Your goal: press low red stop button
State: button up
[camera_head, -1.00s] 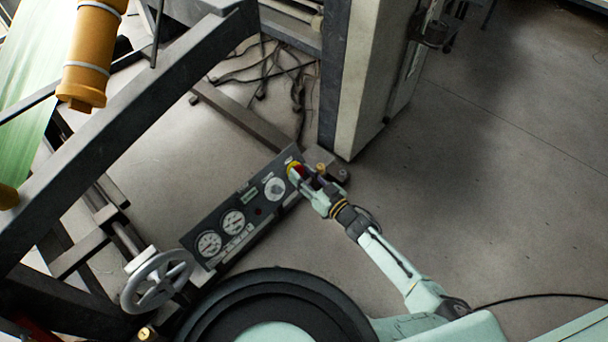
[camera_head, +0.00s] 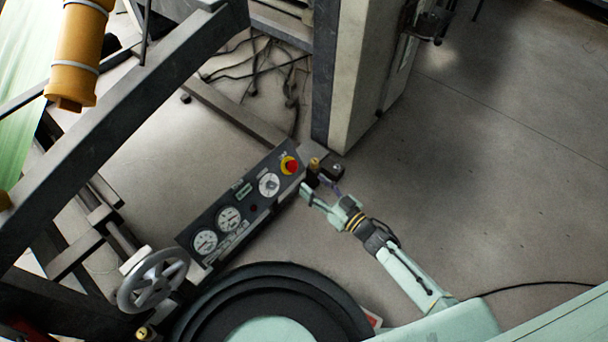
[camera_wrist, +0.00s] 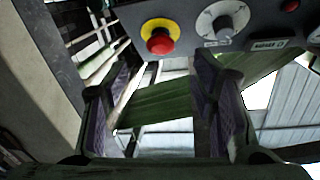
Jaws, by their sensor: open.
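The red stop button (camera_head: 291,166) sits on a yellow ring at the right end of the dark control panel (camera_head: 262,205) in the head view. In the wrist view the red button (camera_wrist: 160,42) and its yellow ring show at the top, above the fingers. My gripper (camera_head: 320,187) is at the panel's right end, just below and right of the button in the head view, and apart from it. In the wrist view the two dark fingers of my gripper (camera_wrist: 165,95) are spread, with nothing between them.
The panel also carries a selector dial (camera_head: 269,185), two gauges and a small red lamp. A handwheel (camera_head: 153,280) stands at lower left. A tall cabinet (camera_head: 359,80) rises behind. A brass-coloured fitting (camera_head: 314,165) is close to my gripper. The floor at right is clear.

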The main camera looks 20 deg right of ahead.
jog(key=v, duration=0.3)
jog(key=shift+s+d, duration=0.15)
jog(key=shift+s, duration=0.25)
jog(key=shift+r, duration=0.1)
